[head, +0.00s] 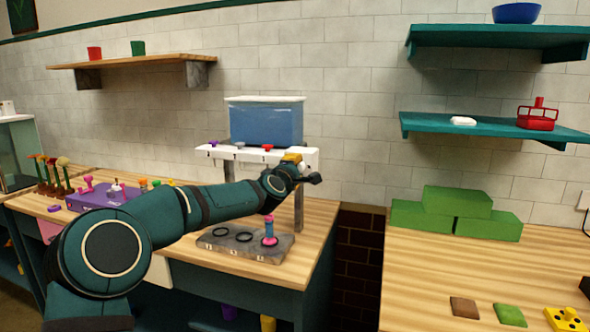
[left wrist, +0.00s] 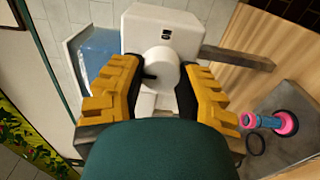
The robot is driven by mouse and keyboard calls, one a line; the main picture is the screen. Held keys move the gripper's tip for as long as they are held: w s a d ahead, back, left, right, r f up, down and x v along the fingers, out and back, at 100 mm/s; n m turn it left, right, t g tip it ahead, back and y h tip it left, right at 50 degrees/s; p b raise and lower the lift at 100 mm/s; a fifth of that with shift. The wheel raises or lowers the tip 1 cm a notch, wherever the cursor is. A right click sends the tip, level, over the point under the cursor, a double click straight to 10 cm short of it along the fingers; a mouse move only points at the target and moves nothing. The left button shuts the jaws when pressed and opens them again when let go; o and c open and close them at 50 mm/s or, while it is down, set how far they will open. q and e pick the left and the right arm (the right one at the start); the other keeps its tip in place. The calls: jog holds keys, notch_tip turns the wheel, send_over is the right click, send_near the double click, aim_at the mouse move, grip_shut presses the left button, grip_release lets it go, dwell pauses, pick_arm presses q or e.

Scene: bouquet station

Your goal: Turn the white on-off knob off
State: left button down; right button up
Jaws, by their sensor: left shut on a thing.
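The white on-off knob (left wrist: 161,68) is a round white cylinder with a dark mark on its left side, in the left wrist view. It sits on the end of a white housing (left wrist: 165,28) that has a small dark label. My left gripper (left wrist: 157,88) has its yellow padded fingers on both sides of the knob and is shut on it. In the head view my left gripper (head: 300,168) is at the right end of the white dispenser bar (head: 225,153), and the knob is mostly hidden there. My right gripper is not in view.
A blue water tank (head: 265,122) stands above the bar. Green blocks (head: 457,201) lie on the right table. A gap separates the two tables.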

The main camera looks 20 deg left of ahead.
pick_arm(q)
jog(key=shift+r, duration=0.2)
jog(key=c, duration=0.9)
grip_release()
jog(key=o, duration=0.3)
jog(key=shift+f, duration=0.15)
jog(key=shift+o, duration=0.2)
jog(key=s, duration=1.2)
jog(key=shift+a, duration=0.2)
